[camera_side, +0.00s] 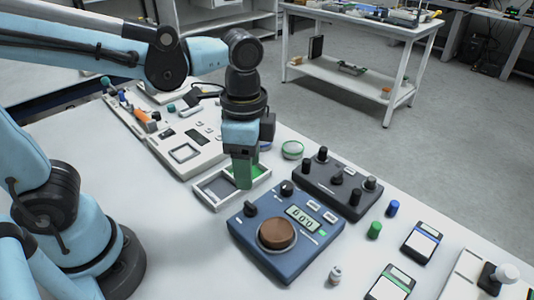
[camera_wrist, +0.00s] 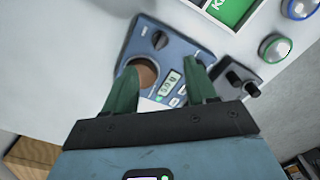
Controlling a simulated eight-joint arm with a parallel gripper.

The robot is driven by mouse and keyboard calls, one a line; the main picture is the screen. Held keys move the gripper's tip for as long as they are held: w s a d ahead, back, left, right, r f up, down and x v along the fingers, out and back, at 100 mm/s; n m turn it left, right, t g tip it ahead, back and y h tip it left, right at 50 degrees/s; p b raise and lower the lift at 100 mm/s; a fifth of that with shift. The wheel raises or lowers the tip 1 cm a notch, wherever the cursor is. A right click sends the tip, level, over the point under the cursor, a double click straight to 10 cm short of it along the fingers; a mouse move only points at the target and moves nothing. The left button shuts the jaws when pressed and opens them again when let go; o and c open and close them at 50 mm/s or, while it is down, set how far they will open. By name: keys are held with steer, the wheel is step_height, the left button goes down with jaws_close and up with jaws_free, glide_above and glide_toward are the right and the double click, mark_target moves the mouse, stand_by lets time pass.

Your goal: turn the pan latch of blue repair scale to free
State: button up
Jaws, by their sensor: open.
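The blue repair scale (camera_side: 262,254) lies on the white table with a round brown pan (camera_side: 277,234) and a lit display (camera_side: 302,218). One dark knob (camera_side: 250,208) is at its left back corner and another (camera_side: 287,188) at its back right. I cannot tell which one is the pan latch or how it is set. My gripper (camera_side: 243,178) points down, open and empty, above and behind the scale. In the wrist view its green fingers (camera_wrist: 160,70) straddle part of the scale (camera_wrist: 182,50), with one dark knob (camera_wrist: 160,40) showing beyond them.
A dark box with several upright knobs (camera_side: 325,190) stands close behind the scale at the right. A pale tray (camera_side: 210,199) with a green inside sits below my gripper. A small weight (camera_side: 335,275), green (camera_side: 374,230) and blue (camera_side: 392,208) cylinders stand to the right.

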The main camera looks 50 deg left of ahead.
steer(key=shift+r, duration=1.1)
